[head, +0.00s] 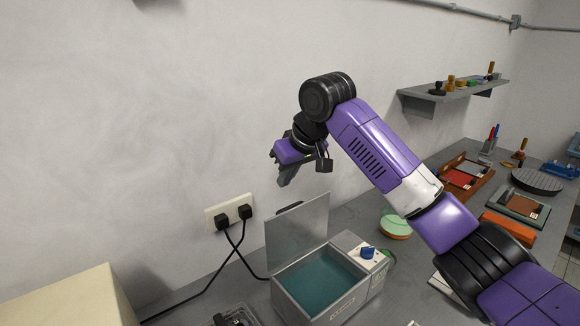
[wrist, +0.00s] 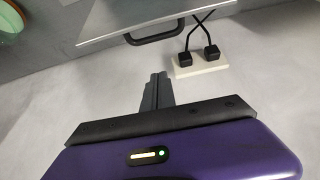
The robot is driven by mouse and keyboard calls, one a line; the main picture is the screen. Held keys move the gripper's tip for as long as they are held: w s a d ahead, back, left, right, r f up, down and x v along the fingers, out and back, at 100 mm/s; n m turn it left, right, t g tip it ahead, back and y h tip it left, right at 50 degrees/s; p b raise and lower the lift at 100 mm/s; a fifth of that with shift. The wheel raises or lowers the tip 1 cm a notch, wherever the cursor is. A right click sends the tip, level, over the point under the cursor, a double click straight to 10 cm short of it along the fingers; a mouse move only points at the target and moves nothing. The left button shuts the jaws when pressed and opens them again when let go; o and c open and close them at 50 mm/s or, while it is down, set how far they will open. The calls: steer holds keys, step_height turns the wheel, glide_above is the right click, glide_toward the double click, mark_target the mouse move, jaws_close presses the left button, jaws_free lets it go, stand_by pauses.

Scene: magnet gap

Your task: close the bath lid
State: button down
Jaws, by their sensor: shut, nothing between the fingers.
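The bath (head: 343,302) is a grey metal box on the bench with blue-green liquid inside. Its lid (head: 297,238) is a flat grey plate standing open, roughly upright, along the bath's back left side. The lid's edge also shows in the wrist view (wrist: 140,16), with its dark handle (wrist: 165,37) near that edge. My gripper (head: 284,180) is in the air above the lid, near the wall, and looks apart from it. In the wrist view its dark fingers (wrist: 156,88) are together and empty, with the handle beyond them.
A wall socket (head: 230,213) with two black plugs and cables is left of the lid. A control box with a blue knob (head: 367,252) adjoins the bath. A green round item (head: 396,222) lies behind it. A beige box (head: 70,300) stands front left.

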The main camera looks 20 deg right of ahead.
mark_target(294, 226)
steer(key=shift+s+d+f+p, duration=0.1)
steer(key=shift+s+f+p, duration=0.2)
steer(key=shift+f, duration=0.45)
steer(key=shift+s+d+f+p, duration=0.1)
steer(key=shift+s+f+p, duration=0.25)
steer(key=shift+f, duration=0.35)
steer(key=shift+s+f+p, duration=0.25)
steer(key=shift+f+p, duration=0.05)
steer(key=shift+f, duration=0.45)
steer(key=shift+s+d, duration=0.1)
